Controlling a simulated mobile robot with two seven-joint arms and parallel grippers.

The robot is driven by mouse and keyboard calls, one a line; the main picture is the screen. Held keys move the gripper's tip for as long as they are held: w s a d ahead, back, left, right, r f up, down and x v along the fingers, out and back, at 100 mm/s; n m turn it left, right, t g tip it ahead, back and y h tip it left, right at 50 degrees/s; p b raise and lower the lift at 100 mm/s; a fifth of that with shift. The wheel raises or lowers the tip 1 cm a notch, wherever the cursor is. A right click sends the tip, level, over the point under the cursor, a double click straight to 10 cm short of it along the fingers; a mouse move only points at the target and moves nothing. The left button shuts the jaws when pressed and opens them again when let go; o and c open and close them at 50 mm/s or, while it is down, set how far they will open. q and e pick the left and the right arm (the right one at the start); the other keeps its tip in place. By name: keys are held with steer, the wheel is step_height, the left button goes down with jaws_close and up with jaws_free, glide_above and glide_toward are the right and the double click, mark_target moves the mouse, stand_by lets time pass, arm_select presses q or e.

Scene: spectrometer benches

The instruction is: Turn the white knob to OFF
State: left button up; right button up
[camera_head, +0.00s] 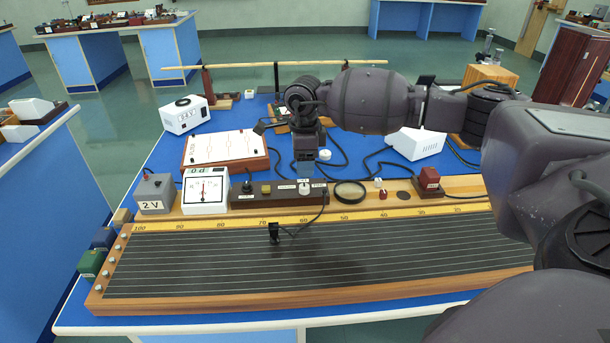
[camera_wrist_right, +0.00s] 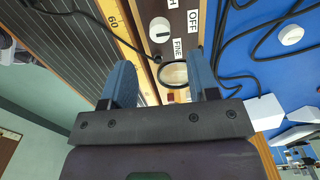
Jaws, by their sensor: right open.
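The white knob (camera_head: 304,188) sits on a dark strip box (camera_head: 265,198) behind the board of wires. In the right wrist view the round white knob (camera_wrist_right: 160,30) carries a dark pointer mark and lies beyond my fingertips. Beside it are an OFF label (camera_wrist_right: 193,20), a FINE label (camera_wrist_right: 180,48) and a third label cut off by the frame edge. My right gripper (camera_head: 305,168) points down just above the knob, open with nothing between its fingers; its two blue-grey fingers also show in the right wrist view (camera_wrist_right: 163,75). My left gripper is not in view.
A round dark-rimmed lens (camera_head: 349,192) lies right of the knob. Black cables (camera_head: 340,165) cross the blue bench behind. The wired board (camera_head: 310,255) fills the front.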

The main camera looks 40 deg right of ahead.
mark_target(304, 186)
step_height(304, 186, up, 4)
steer(key=shift+r, duration=0.1)
stand_by(0.7)
